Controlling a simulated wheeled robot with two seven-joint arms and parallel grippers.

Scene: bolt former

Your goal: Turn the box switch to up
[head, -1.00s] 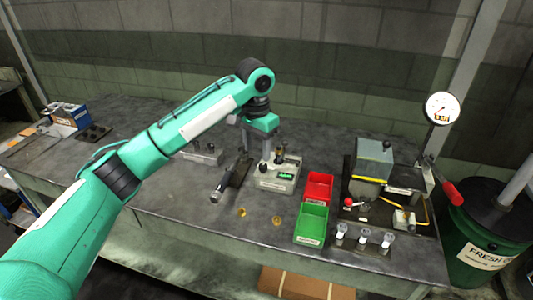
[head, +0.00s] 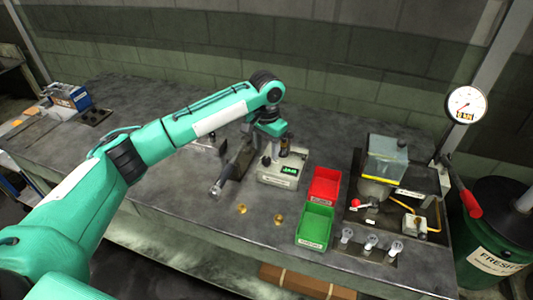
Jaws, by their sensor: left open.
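A light grey box (head: 275,180) with a lit green display (head: 291,168) stands on the bench near the middle. My left gripper (head: 278,150) points down at the top and back of this box, open, with dark fingers. I cannot tell whether the fingers touch anything. A switch on this box and its position are too small or hidden to make out. A smaller pale box (head: 413,223) with a yellow cable sits on the machine at the right; its knob is too small to read. My right gripper is not in view.
A red bin (head: 325,187) and a green bin (head: 315,226) stand right of the grey box. Beyond them are a machine with a clear guard (head: 386,158), a gauge (head: 466,105) and a red-handled lever (head: 470,203). Two brass pieces (head: 279,219) lie in front.

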